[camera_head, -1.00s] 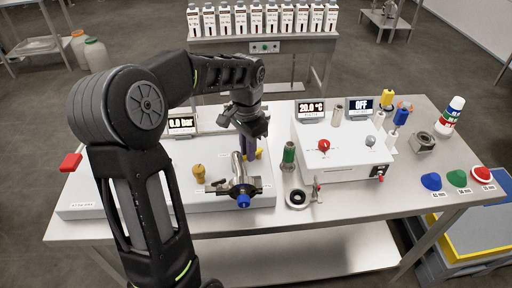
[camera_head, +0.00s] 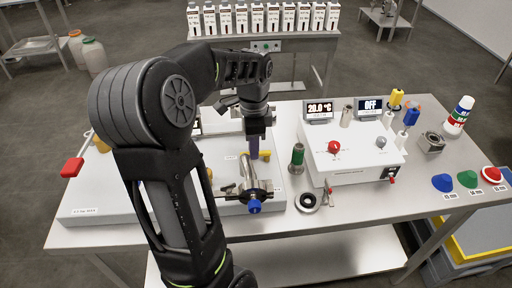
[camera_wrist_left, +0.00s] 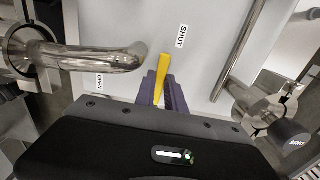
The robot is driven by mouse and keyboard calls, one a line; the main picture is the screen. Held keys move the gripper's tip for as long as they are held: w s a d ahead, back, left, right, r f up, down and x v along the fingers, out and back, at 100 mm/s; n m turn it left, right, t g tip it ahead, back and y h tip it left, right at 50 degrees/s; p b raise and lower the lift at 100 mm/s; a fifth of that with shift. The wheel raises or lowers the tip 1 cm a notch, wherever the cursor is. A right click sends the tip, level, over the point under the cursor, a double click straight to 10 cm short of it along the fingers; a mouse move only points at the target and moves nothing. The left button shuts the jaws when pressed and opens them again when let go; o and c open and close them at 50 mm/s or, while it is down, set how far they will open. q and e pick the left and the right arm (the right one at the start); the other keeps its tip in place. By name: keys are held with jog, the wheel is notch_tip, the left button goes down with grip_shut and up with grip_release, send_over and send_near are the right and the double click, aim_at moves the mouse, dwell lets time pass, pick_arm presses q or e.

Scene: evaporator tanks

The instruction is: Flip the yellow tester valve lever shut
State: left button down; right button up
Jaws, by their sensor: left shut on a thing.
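The yellow tester valve lever (camera_wrist_left: 163,72) shows in the left wrist view between my left gripper's purple fingers (camera_wrist_left: 163,90). Its free end sticks out past them, nearer the SHUT label (camera_wrist_left: 182,36) than the OPEN label (camera_wrist_left: 99,80). Its lower end is hidden by the gripper. In the head view my left gripper (camera_head: 254,150) points down at the white panel, shut on the lever, with a bit of yellow (camera_head: 265,154) showing beside it. My right gripper is not in view.
A steel pipe fitting with a blue knob (camera_head: 254,206) is just in front of the gripper. A curved steel pipe (camera_wrist_left: 105,58) runs close beside the lever. A white control box (camera_head: 350,155) and a green-banded cylinder (camera_head: 297,157) stand to the right.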

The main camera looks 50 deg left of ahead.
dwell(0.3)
pick_arm(q)
jog(key=c, duration=1.4)
grip_release()
jog(key=shift+r, duration=0.1)
jog(key=shift+r+b, duration=0.45)
jog(key=shift+r, duration=3.35)
